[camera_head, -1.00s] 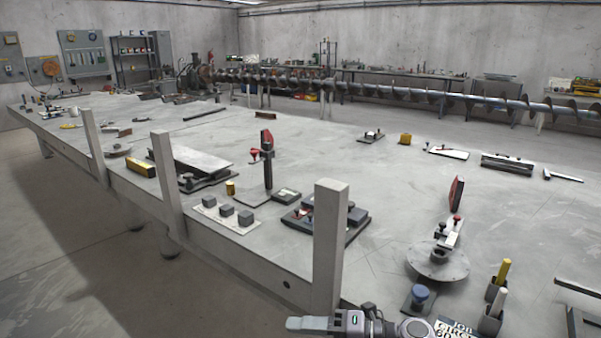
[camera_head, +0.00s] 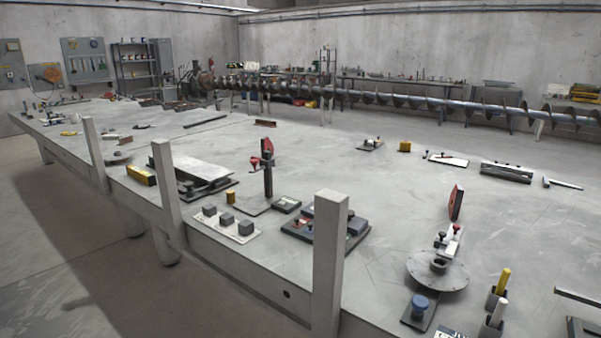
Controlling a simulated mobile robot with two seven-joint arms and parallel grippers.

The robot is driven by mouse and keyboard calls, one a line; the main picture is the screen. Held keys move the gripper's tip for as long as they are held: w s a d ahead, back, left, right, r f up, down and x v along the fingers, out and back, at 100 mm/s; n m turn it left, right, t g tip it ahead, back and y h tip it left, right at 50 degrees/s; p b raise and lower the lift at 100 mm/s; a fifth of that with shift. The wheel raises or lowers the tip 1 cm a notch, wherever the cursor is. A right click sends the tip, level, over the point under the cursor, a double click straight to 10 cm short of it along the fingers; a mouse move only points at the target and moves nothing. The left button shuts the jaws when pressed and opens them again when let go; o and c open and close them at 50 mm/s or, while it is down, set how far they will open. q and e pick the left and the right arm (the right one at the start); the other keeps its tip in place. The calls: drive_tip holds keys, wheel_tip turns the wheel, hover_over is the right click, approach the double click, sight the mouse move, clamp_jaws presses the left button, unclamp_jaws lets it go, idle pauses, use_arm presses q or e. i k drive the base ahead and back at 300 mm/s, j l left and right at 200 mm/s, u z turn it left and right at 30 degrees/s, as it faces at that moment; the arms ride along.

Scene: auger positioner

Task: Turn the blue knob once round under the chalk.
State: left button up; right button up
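The blue knob (camera_head: 420,304) sits on a small dark plate near the front edge of the table, at the bottom right of the head view. Just behind it is a round grey disc (camera_head: 437,272) with a hub, and an arm with red and black parts (camera_head: 449,238) stands over its far side. A white chalk-like stick (camera_head: 498,313) and a yellow stick (camera_head: 503,281) stand upright in dark holders to the right of the knob. I cannot tell which piece is the chalk. Neither of my grippers shows in the head view now.
A tall grey post (camera_head: 328,262) rises at the table's front edge, left of the knob. A plate with grey blocks (camera_head: 226,223) and a dark clamp stand (camera_head: 267,178) are farther left. The table surface (camera_head: 370,205) between the post and disc is mostly bare.

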sight(419, 303)
drive_tip(key=l+z, duration=0.1)
drive_tip(key=l, duration=0.6)
drive_tip(key=i+l+z, duration=0.1)
drive_tip(key=l, duration=0.65)
